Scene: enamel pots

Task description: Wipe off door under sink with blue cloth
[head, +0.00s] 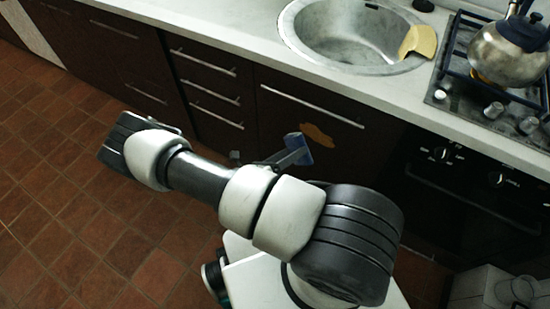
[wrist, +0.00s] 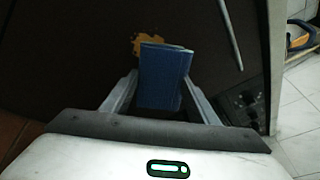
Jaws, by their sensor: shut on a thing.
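The dark brown door under the sink (head: 282,114) has a long horizontal handle near its top and an orange-brown smear (head: 318,134) on its face. My gripper (head: 290,156) is shut on a folded blue cloth (head: 299,146) in front of the door, just lower left of the smear in the head view. In the wrist view the blue cloth (wrist: 162,76) sits between the two fingers of my gripper (wrist: 160,98). The smear (wrist: 152,42) shows just beyond its upper edge. I cannot tell whether the cloth touches the door.
Above the door is the white counter with a round metal sink (head: 345,38) and a yellow cloth (head: 419,41). A kettle (head: 508,50) stands on the stove at right, above a black oven (head: 460,180). Drawers (head: 212,85) lie left; tiled floor is open there.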

